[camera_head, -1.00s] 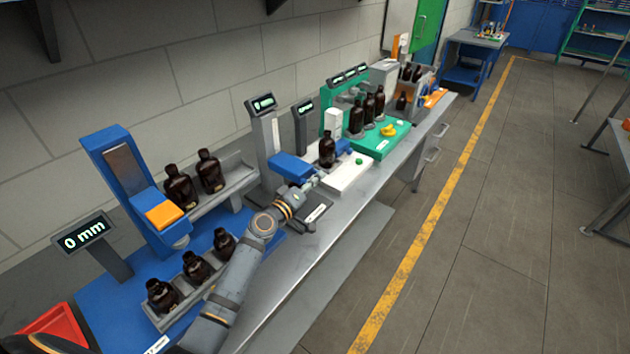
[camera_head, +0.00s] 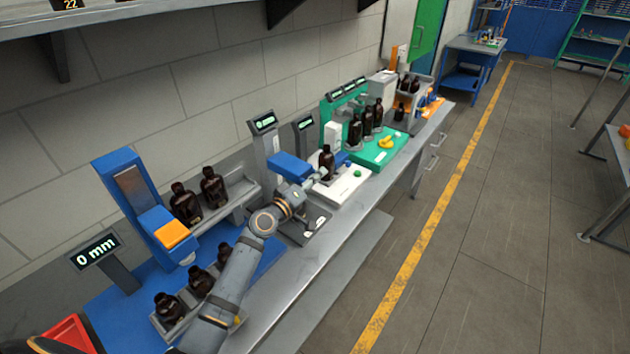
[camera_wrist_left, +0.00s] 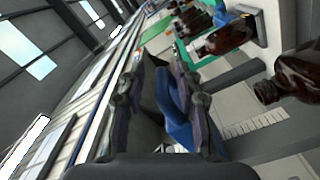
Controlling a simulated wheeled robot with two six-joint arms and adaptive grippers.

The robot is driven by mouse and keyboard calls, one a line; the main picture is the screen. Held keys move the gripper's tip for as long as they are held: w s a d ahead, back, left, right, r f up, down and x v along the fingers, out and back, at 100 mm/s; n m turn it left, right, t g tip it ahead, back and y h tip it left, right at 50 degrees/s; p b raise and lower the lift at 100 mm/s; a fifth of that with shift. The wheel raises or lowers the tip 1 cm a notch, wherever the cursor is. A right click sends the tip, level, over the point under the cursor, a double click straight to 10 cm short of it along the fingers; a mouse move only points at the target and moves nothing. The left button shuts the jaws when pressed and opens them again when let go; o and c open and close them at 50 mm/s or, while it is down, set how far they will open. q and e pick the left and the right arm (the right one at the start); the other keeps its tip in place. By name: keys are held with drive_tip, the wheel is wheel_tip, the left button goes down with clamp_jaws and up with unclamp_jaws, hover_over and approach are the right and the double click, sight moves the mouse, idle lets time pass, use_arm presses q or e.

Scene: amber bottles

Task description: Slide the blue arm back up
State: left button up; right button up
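The blue arm (camera_head: 290,167) is a blue block standing out from the front of a grey column (camera_head: 266,143) with a small lit display (camera_head: 263,123) on top. My left gripper (camera_head: 309,184) is at the blue arm's front end in the head view, small and partly hidden. In the left wrist view, blue (camera_wrist_left: 172,108) shows between the two fingers of the left gripper (camera_wrist_left: 168,75), and they appear shut on it. The exact finger contact is hard to make out. My right gripper is not in view.
A dark bottle (camera_head: 326,161) stands on a white base (camera_head: 342,186) right beside the gripper. More bottles stand on a green station (camera_head: 385,150) farther back. On the near left is a blue station (camera_head: 130,195) with bottles in racks. The bench's front strip (camera_head: 330,235) is clear.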

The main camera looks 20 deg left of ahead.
use_arm(q)
drive_tip(key=shift+o, duration=0.2)
drive_tip(key=shift+a+r, duration=0.1)
drive_tip(key=shift+r, duration=0.15)
drive_tip(key=shift+s+f, duration=0.1)
drive_tip(key=v, duration=1.1)
drive_tip(key=shift+s, duration=0.3)
drive_tip(key=shift+a, duration=0.15)
